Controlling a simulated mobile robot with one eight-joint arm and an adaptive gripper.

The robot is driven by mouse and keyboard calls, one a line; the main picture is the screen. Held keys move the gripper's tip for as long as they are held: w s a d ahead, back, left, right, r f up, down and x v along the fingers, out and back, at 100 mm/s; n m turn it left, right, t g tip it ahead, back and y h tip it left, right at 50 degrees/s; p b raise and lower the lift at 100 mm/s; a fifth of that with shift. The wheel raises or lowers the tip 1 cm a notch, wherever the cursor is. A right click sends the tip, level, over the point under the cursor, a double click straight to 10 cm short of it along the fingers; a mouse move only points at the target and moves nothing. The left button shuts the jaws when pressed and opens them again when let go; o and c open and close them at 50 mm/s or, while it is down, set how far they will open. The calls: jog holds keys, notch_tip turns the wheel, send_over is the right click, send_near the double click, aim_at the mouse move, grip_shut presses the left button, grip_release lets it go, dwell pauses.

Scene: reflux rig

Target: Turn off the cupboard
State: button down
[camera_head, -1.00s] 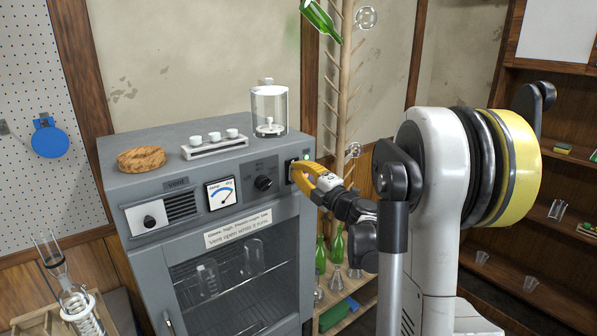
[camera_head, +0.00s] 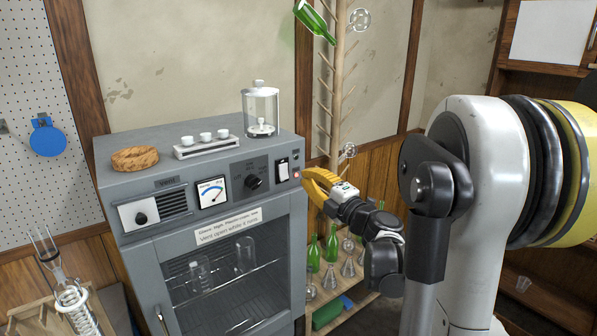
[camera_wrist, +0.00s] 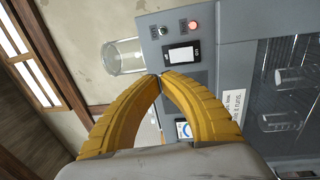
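The grey drying cupboard (camera_head: 150,262) stands at the centre left in the head view, its glass door shut. Its white rocker switch (camera_head: 283,171) sits at the right end of the control panel, and also shows in the wrist view (camera_wrist: 181,55). A red lamp (camera_head: 297,175) beside the switch is lit; it glows in the wrist view too (camera_wrist: 193,25). The other lamp (camera_wrist: 164,30) looks dark. My gripper (camera_head: 307,179), with yellow fingers, is just right of the panel, apart from the switch. In the wrist view its fingertips (camera_wrist: 162,77) meet, with nothing between them.
A glass jar (camera_head: 261,112), a tray of small white pots (camera_head: 206,148) and a cork ring (camera_head: 135,158) stand on the cupboard. A wooden drying rack (camera_head: 337,90) with green bottles is behind my gripper. Glassware (camera_head: 72,300) stands at the lower left.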

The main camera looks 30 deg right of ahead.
jog(key=s, duration=0.3)
jog(key=shift+d+r, duration=0.15)
jog(key=shift+r, duration=0.1)
jog(key=shift+s, duration=0.1)
